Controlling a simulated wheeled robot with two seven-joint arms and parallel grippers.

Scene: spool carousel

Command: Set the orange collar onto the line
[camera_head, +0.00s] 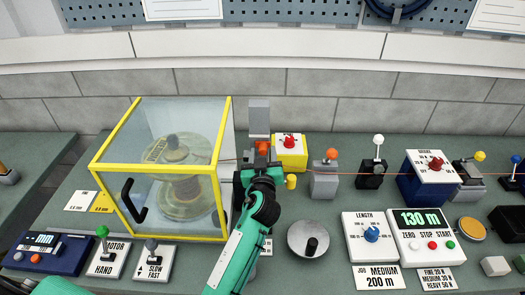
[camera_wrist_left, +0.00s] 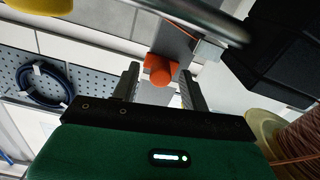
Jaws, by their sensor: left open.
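The orange collar (camera_head: 262,147) is a small piece in front of a grey upright post (camera_head: 259,117), right of the glass-sided case. In the left wrist view the collar (camera_wrist_left: 160,69) lies between the fingers of my left gripper (camera_wrist_left: 160,88), which are open with gaps beside it. In the head view my left gripper (camera_head: 260,168) is just in front of the collar and hides its lower part. The thin reddish line (camera_head: 345,167) runs right from the case past the post. I cannot tell whether the collar sits around the line. My right gripper is out of view.
The yellow-framed case (camera_head: 159,168) with the spool (camera_head: 183,170) stands close left of my gripper. A crank disc (camera_head: 308,239) and control panels (camera_head: 370,235) fill the front.

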